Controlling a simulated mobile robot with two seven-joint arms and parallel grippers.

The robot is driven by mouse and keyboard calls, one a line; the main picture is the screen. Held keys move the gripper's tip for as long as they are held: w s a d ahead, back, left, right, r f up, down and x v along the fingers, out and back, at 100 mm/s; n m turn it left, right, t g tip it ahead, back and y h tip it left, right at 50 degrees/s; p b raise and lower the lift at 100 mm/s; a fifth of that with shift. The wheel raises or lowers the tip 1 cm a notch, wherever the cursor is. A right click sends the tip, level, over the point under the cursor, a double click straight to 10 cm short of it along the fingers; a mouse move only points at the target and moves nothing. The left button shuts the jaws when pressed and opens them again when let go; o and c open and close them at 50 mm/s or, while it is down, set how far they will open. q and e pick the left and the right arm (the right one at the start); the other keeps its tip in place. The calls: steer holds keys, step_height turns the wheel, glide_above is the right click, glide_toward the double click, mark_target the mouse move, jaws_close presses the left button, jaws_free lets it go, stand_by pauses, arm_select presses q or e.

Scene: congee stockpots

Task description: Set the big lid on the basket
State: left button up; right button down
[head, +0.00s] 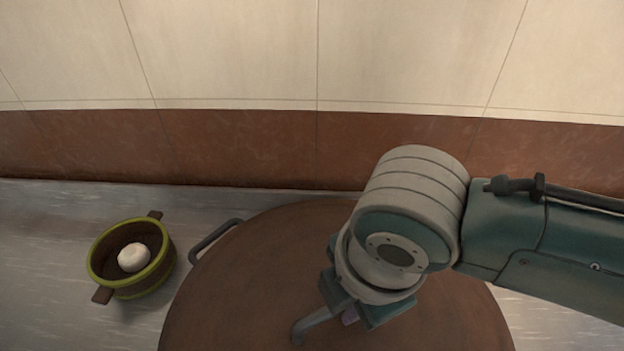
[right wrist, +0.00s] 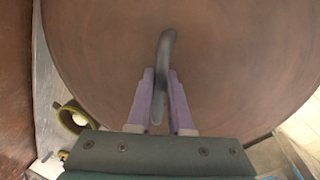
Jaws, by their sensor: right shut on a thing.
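The big lid (head: 250,290) is a wide brown disc that fills the lower middle of the head view and most of the right wrist view (right wrist: 240,70). My right gripper (head: 333,318) is shut on the lid's dark bar handle (right wrist: 163,60), which runs between its purple fingers. A small round basket (head: 158,273) with a green rim and two brown lugs stands left of the lid, open, with a white bun (head: 134,257) inside. It also shows at the left of the right wrist view (right wrist: 70,119). What lies under the lid is hidden. My left gripper is not in view.
A grey loop handle (head: 212,240) sticks out at the lid's left edge; I cannot tell what it belongs to. A tiled wall with a red-brown lower band (head: 240,148) stands behind the grey counter (head: 50,260). The counter is bare around the small basket.

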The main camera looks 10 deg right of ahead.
mark_target(353, 331)
steer(key=shift+f+b, duration=0.4)
steer(key=shift+f, duration=0.1)
steer(key=c, duration=1.1)
jaws_free()
steer(key=shift+c, duration=0.2)
steer(key=shift+o, duration=0.2)
step_height(353, 331, up, 11)
steer(key=s+p, duration=0.2)
steer(key=p, duration=1.1)
steer(key=shift+d+f, duration=0.15)
steer(key=shift+d, duration=0.1)
